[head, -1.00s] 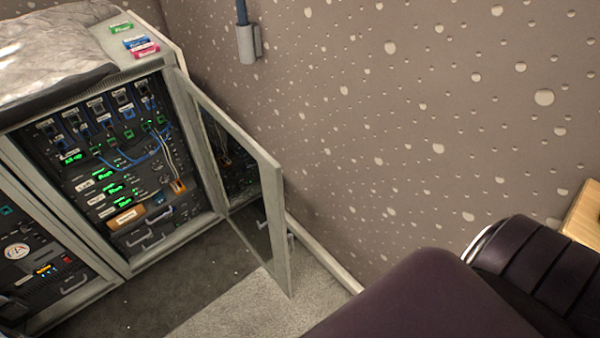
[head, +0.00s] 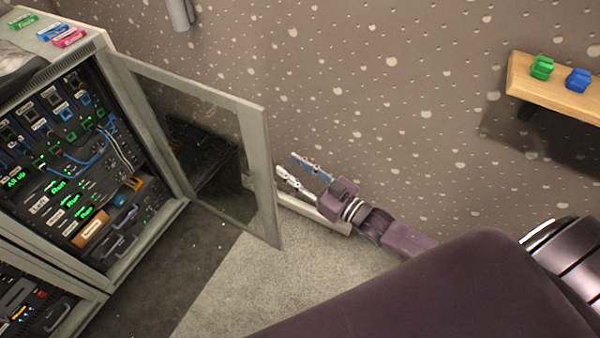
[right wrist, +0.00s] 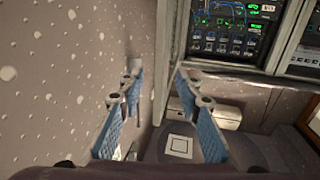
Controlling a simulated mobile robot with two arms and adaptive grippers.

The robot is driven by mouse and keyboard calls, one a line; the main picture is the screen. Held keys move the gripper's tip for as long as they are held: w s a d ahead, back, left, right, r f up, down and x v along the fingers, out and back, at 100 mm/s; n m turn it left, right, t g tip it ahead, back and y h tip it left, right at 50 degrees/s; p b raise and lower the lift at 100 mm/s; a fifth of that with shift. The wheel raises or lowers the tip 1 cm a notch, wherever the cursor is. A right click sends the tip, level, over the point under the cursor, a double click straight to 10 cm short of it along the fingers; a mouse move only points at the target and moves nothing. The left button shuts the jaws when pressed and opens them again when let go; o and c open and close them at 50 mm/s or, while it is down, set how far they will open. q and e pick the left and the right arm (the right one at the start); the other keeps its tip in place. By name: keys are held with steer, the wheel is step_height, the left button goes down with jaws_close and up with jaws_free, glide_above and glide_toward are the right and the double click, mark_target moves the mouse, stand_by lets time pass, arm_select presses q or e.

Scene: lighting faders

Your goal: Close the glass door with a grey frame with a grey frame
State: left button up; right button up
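The glass door with a grey frame (head: 262,180) stands open, swung out from the left rack cabinet (head: 150,215) toward the wall. Its dark glass shows the wall and floor behind it. My right gripper (head: 288,165) is just right of the door's free edge, at about mid-height, with its fingers pointing toward the door. In the right wrist view its two blue-padded fingers (right wrist: 158,77) are spread apart with nothing held between them. An upright grey edge, likely the door frame (right wrist: 173,45), shows beyond the fingertips. Contact cannot be told. My left gripper is not in view.
The patterned wall (head: 400,120) is close behind my right gripper. A wooden shelf (head: 555,95) with green and blue items is at the right. Small coloured blocks (head: 52,32) lie on the cabinet top. The carpet (head: 235,290) before the door is clear.

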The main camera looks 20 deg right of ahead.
mark_target(269, 152)
steer(key=b+x, duration=0.2)
steer(key=x, duration=0.5)
steer(key=shift+f+b, duration=0.15)
steer(key=shift+b, duration=0.25)
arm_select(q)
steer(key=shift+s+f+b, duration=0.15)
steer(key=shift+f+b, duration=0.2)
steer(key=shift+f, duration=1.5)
arm_select(e)
steer(key=shift+x, duration=1.25)
jaws_close()
steer(key=shift+s+a+p, duration=0.45)
steer(key=shift+a+p, duration=0.15)
steer(key=shift+a, duration=0.1)
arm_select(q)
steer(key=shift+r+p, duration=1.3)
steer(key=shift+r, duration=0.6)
arm_select(e)
steer(key=shift+s+a+m+t+h, duration=0.15)
steer(key=shift+s+a+m+h, duration=0.25)
steer(key=shift+a, duration=0.45)
steer(key=shift+s+a+m+t+h, duration=0.1)
steer(key=shift+s+a+h, duration=0.15)
steer(key=shift+s+a, duration=0.5)
steer(key=shift+s+a+m+t+h, duration=0.2)
steer(key=shift+s+a+h, duration=0.2)
steer(key=shift+a, duration=0.55)
